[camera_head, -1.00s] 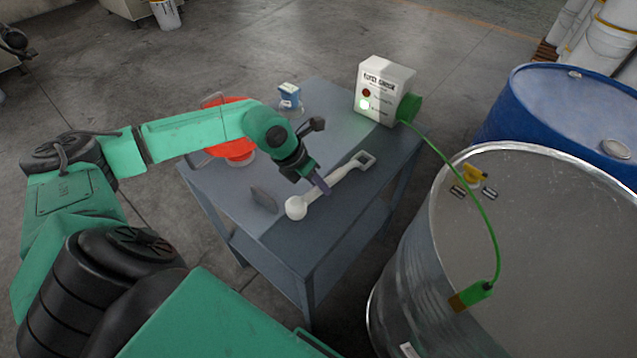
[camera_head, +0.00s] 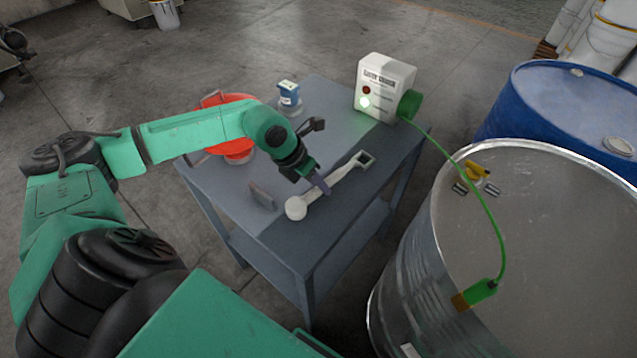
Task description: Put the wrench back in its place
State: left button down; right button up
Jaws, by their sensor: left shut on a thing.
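The pale wrench (camera_head: 344,182) lies lengthwise over the dark strip of the grey table (camera_head: 318,256). It has a rounded end at the near left and a squarish open end at the far right. My left gripper (camera_head: 323,188) reaches down to the middle of the wrench and is shut on it. The fingertips partly cover the handle. I cannot tell whether the wrench touches the table top or is slightly above it. My right gripper is not in view.
A white box with lamps (camera_head: 385,88) stands at the table's back right; its green cable runs to a steel drum (camera_head: 540,230). A blue drum (camera_head: 570,105) is behind.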

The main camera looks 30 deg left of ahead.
pick_arm(q)
jog(key=shift+f+b, duration=0.2)
jog(key=shift+b, duration=0.1)
jog(key=shift+r+p, duration=0.6)
jog(key=shift+r, duration=0.35)
jog(key=shift+f, duration=0.15)
jog(key=shift+f+b, duration=0.4)
jog(key=shift+b, duration=0.25)
jog(key=shift+f, duration=0.15)
jog(key=shift+f+b, duration=0.1)
jog(key=shift+b, duration=0.25)
